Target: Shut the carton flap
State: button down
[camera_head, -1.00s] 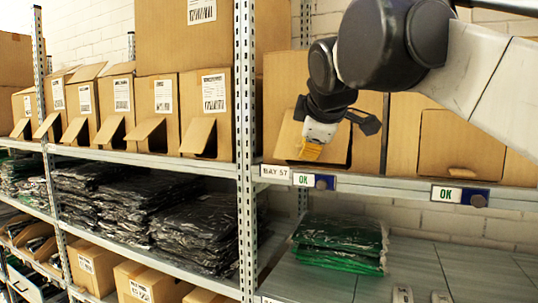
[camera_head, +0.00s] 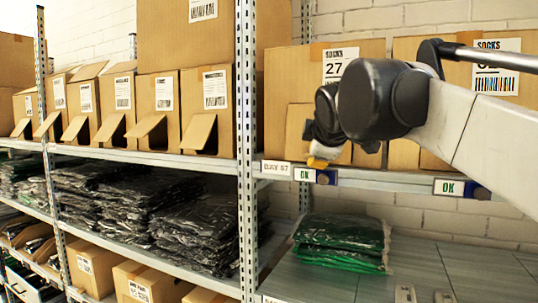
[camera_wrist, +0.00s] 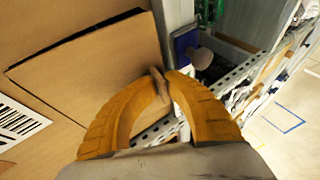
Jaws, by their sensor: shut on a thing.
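The carton (camera_head: 282,80) is a brown box labelled SOCKS 27 on the upper shelf. Its front flap (camera_head: 297,130) stands nearly in line with the carton's front, partly hidden behind my arm. In the wrist view, the flap (camera_wrist: 95,85) shows a dark gap along its upper edge. My gripper (camera_head: 318,162) is low at the flap's edge, above the shelf rail. In the wrist view, the yellow fingers of my gripper (camera_wrist: 163,78) are closed on a small tan tab at the flap's edge.
Another socks carton (camera_head: 465,52) stands to the right, partly behind my arm. The metal shelf post (camera_head: 246,130) is on the left. The shelf rail (camera_head: 400,182) carries OK tags and blue units. Green bagged garments (camera_head: 340,240) lie on the shelf below.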

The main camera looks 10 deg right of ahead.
jog(key=shift+f, duration=0.1)
jog(key=c, duration=1.6)
grip_release()
jog(key=shift+o, duration=0.3)
jog(key=shift+w+a, duration=0.15)
jog(key=shift+w, duration=0.05)
jog(key=shift+s+r, duration=0.2)
jog(key=shift+s, duration=0.2)
jog(key=v, duration=1.1)
